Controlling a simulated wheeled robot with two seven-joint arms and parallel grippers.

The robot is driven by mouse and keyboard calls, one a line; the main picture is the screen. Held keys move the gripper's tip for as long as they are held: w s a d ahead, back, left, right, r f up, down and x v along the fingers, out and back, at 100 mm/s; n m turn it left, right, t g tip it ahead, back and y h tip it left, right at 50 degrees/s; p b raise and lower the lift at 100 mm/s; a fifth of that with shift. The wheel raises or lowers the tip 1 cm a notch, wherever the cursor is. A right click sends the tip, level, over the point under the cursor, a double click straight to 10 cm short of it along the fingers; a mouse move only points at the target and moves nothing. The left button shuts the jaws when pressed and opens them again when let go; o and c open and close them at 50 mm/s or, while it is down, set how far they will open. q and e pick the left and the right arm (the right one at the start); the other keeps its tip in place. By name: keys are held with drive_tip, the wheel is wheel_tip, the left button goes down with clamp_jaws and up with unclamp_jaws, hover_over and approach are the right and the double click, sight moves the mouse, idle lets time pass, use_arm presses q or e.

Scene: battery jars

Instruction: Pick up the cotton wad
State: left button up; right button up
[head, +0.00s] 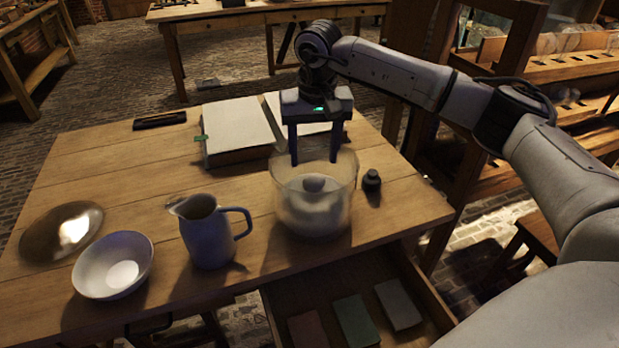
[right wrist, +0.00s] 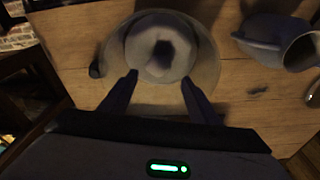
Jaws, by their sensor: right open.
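A clear glass jar (head: 283,205) stands near the front right of the table. Inside it is a pale rounded vessel (head: 315,215) with a small greyish lump (head: 313,184) at its top; I cannot tell for certain whether this is the cotton wad. In the right wrist view the pale vessel (right wrist: 146,62) shows a dark centre inside the jar (right wrist: 207,62). My right gripper (head: 315,161) is open and empty, pointing down at the jar's mouth, its fingertips apart above the lump; they also show in the right wrist view (right wrist: 160,79). My left gripper is out of view.
A small dark bottle (head: 372,181) stands right of the jar. A blue-grey jug (head: 208,238), a white bowl (head: 113,265) and a metal dish (head: 45,240) stand left. An open drawer (head: 280,318) juts out in front.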

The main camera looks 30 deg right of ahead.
sight(315, 178)
drive_tip(key=shift+f, duration=0.85)
drive_tip(key=shift+w+d+f+p, duration=0.1)
drive_tip(key=shift+w+d+f, duration=0.05)
drive_tip(key=shift+f, duration=0.75)
drive_tip(key=shift+w+d+f+p, duration=0.1)
drive_tip(key=shift+w+d+f, duration=0.1)
drive_tip(key=shift+f, duration=0.65)
drive_tip(key=shift+w+d+f+p, duration=0.1)
drive_tip(key=shift+w+f, duration=0.05)
drive_tip(key=shift+f, duration=0.75)
drive_tip(key=c, duration=1.1)
